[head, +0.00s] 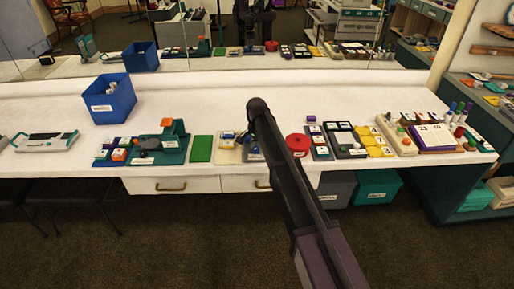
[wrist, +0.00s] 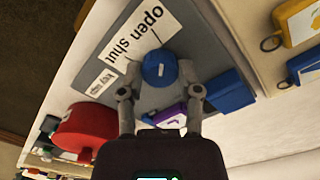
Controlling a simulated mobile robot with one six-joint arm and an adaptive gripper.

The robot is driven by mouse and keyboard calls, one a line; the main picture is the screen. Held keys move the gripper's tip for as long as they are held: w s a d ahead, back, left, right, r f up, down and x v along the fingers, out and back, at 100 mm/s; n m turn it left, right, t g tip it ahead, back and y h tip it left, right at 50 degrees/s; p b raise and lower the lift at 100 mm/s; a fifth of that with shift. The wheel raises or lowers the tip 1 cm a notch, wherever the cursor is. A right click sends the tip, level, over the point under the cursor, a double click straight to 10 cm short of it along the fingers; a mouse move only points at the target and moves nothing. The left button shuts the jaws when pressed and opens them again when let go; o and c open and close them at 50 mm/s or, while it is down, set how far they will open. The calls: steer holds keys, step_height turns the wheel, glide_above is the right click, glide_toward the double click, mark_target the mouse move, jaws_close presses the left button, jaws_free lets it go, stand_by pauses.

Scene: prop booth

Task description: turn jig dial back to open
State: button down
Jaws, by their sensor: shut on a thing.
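The jig is a grey board (wrist: 205,48) with a white label (wrist: 143,30) reading "open" and "shut". Its round blue dial (wrist: 160,66) has a small white mark on top. In the wrist view my gripper (wrist: 160,74) is shut on the dial, one finger on each side. A thin dark line shows on the label just beyond the dial; I cannot tell which word the dial points to. In the head view my arm hides the gripper and most of the jig.
A blue block (wrist: 230,90) and a purple piece (wrist: 173,114) sit close by the fingers. A red round thing (wrist: 83,130) is at the left; it also shows in the head view (head: 298,143). A blue bin (head: 108,100) stands farther left on the white table.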

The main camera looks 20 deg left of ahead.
steer(key=shift+s, duration=0.1)
steer(key=shift+c, duration=1.5)
jaws_free()
steer(key=shift+n, duration=0.4)
